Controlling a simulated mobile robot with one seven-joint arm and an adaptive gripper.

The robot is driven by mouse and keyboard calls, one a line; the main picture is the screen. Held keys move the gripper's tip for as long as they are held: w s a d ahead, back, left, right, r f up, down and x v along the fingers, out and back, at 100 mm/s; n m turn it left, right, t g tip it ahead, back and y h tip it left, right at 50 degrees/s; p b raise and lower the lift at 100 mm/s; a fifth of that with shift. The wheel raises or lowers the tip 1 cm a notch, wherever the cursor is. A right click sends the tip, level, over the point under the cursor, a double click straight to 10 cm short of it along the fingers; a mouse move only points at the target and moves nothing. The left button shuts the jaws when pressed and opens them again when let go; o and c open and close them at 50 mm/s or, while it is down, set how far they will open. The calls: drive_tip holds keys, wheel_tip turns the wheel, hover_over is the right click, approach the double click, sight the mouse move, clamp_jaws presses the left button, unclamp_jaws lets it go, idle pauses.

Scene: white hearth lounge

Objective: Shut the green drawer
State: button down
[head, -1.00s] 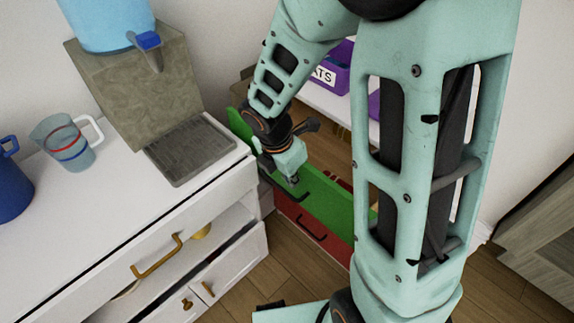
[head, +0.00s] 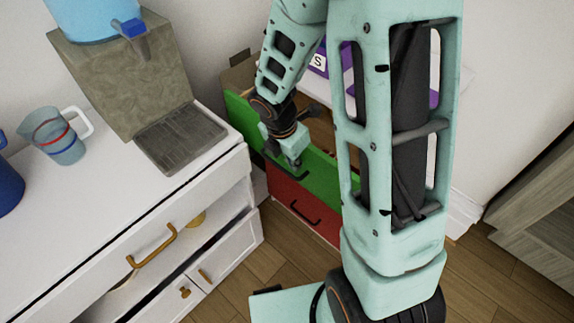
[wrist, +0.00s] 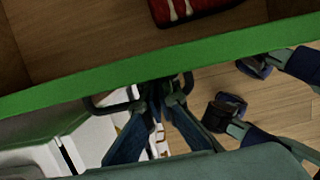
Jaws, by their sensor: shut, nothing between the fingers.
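The green drawer (head: 320,172) stands open, with its wooden inside showing above the front. In the wrist view its green front (wrist: 215,52) crosses the picture as a slanted band, and a red object (wrist: 190,8) lies inside. A dark handle (head: 292,174) is on the green front; it also shows in the wrist view (wrist: 98,106). My gripper (head: 293,164) is shut and empty, just outside the green front by the handle. In the wrist view its fingertips (wrist: 162,90) meet at the front's lower edge. I cannot tell whether they touch it.
A red drawer (head: 290,205) with a dark handle is below the green one. A white counter (head: 110,185) with a partly open drawer stands at left, bearing a jug (head: 55,137) and a dispenser (head: 125,75). Wooden floor is clear in front. A grey cabinet (head: 540,215) is at right.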

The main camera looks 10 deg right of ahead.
drive_tip(key=w+d+p, duration=0.2)
drive_tip(key=d, duration=0.1)
drive_tip(key=w+d+p, duration=0.2)
drive_tip(key=w+d, duration=0.1)
drive_tip(key=d, duration=0.1)
drive_tip(key=w+d+p, duration=0.2)
drive_tip(key=w+d, duration=0.1)
drive_tip(key=d, duration=0.1)
drive_tip(key=shift+r, duration=0.1)
